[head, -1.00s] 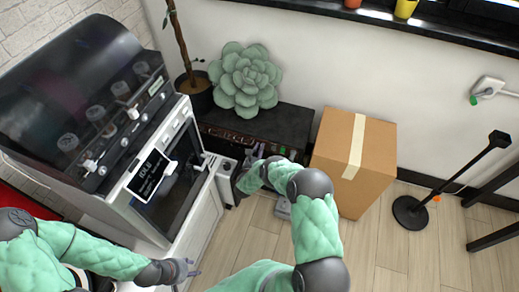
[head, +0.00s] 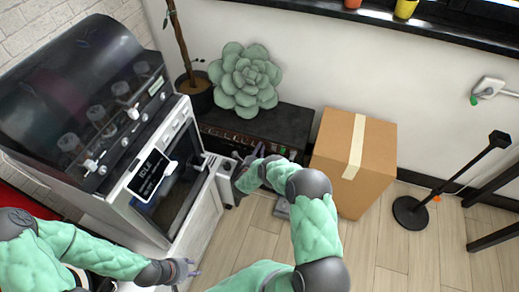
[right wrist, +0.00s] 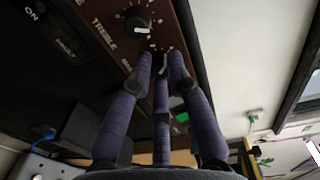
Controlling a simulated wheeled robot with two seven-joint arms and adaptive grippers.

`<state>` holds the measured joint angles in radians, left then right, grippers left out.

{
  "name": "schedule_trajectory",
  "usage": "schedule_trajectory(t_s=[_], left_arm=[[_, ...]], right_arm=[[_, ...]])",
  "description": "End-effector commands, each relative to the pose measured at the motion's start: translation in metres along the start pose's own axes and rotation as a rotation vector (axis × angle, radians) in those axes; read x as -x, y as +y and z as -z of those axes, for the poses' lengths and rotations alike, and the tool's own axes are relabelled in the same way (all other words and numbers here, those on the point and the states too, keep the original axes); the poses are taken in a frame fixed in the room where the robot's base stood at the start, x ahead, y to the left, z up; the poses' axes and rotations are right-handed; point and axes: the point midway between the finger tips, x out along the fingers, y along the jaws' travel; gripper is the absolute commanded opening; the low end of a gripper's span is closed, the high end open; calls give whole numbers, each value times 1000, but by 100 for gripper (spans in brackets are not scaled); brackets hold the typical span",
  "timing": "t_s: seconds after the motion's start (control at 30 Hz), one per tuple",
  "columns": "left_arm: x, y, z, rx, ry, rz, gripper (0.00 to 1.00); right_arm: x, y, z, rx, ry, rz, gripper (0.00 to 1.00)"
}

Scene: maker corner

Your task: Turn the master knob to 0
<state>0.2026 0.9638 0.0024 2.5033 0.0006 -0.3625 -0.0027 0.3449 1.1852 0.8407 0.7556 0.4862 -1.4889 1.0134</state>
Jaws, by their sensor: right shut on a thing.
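The black amplifier (head: 290,122) with a brown front panel stands on the floor by the wall, under the succulent. In the right wrist view, its brown panel (right wrist: 112,30) carries a black knob with a white pointer (right wrist: 138,20), beside the word TREBLE. My right gripper (right wrist: 161,62) is shut at the knob below that one, which its fingers mostly hide. The label there is partly covered, so I cannot tell which knob it is or read its setting. In the head view the right gripper (head: 258,152) is at the amplifier's front. My left gripper (head: 194,268) is open and empty, low beside the machine.
A machine with a dark hood and a screen (head: 149,176) stands left of the amplifier. A cardboard box (head: 335,150) is close on the right. A big green succulent (head: 245,80) rests on top. Floor to the right is mostly free.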

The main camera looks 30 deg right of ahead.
Motion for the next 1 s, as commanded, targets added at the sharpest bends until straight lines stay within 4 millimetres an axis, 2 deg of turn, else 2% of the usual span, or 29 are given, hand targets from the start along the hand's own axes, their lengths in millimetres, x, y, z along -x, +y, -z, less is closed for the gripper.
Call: schedule_trajectory(t_s=[1.0], left_arm=[[0, 0, 0, 0, 0, 0, 40]], right_arm=[[1, 1, -4, 962, 20, 3, 0]])
